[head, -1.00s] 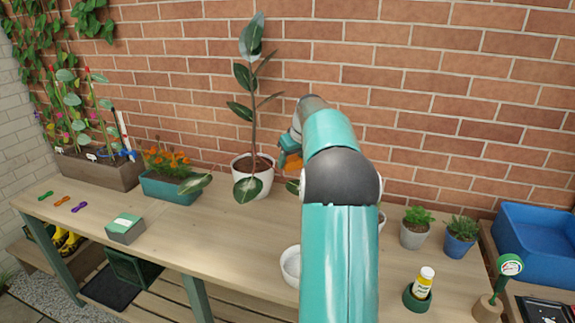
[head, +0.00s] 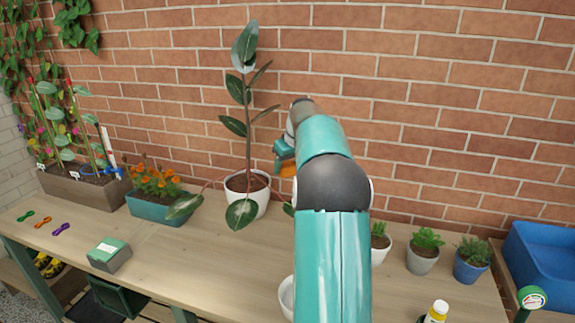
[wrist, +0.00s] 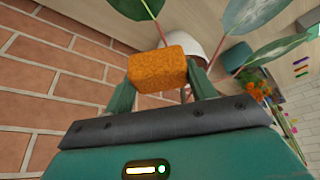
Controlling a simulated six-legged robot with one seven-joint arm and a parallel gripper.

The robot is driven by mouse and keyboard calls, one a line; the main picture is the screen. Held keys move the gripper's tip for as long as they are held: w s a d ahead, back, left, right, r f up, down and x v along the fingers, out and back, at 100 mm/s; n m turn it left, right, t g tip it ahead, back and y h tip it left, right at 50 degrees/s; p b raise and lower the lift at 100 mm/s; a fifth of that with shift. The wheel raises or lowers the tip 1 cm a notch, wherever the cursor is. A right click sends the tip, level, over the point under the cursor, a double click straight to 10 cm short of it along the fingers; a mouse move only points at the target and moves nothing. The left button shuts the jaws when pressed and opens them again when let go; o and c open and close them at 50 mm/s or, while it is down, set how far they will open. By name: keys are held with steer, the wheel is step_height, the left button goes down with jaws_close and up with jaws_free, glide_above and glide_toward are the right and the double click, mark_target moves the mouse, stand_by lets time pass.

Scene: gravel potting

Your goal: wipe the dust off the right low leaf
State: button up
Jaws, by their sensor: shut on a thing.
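The rubber plant (head: 248,120) stands upright in a white pot (head: 258,203) on the bench against the wall. Its right low leaf (head: 289,209) shows only as a small green tip beside my arm, which hides the rest. Dust on it cannot be made out. My gripper (head: 284,157) is to the right of the stem, above the pot rim and that tip. It is shut on an orange sponge (wrist: 157,68), held between both fingers in the wrist view. Several leaves show beyond the sponge there, one (wrist: 272,45) with a greyish surface.
The front low leaf (head: 241,213) and left low leaf (head: 184,206) hang around the pot. The brick wall (head: 430,120) is close behind. A teal flower planter (head: 160,208) stands left, small potted plants (head: 424,255) right.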

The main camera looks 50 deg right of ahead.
mark_target(289, 176)
steer(key=shift+s, duration=0.4)
steer(key=shift+x, duration=1.1)
steer(key=shift+s+a+f, duration=0.15)
steer(key=shift+s+f, duration=0.15)
steer(key=shift+f, duration=1.1)
